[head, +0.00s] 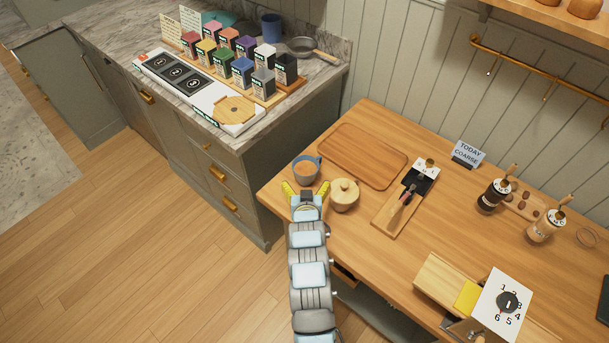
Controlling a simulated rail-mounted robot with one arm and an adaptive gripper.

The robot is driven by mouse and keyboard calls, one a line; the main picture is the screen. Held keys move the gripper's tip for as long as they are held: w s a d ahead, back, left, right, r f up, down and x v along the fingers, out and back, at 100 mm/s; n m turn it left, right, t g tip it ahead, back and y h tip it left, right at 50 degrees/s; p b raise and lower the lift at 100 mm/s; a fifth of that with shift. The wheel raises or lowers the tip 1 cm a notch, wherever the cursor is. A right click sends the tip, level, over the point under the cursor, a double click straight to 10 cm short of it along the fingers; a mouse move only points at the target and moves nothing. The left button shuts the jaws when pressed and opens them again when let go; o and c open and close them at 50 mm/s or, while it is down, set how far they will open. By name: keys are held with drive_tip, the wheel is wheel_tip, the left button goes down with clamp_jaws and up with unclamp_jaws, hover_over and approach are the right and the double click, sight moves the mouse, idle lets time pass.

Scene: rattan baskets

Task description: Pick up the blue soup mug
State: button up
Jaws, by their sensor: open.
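The blue soup mug (306,170) stands upright on the wooden table, near its left corner, with orange-brown contents showing inside. Its handle points to the upper right. My gripper (306,187) is open, with its yellow fingers spread just on the near side of the mug. The fingertips look close to the mug's near wall; I cannot tell whether they touch it. The lower part of the mug is partly hidden by the gripper.
A lidded wooden pot (344,195) stands close to the right of my gripper. A wooden tray (362,156) lies behind it, empty. A board with a tool (406,200), two grinders (493,195) and a dial box (501,303) are farther right. A marble counter (325,85) rises at the left.

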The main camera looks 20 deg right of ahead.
sight(305, 170)
drive_tip(key=shift+x, duration=5.9)
drive_tip(key=shift+d+f, duration=0.1)
drive_tip(key=shift+c, duration=0.3)
drive_tip(key=c, duration=0.9)
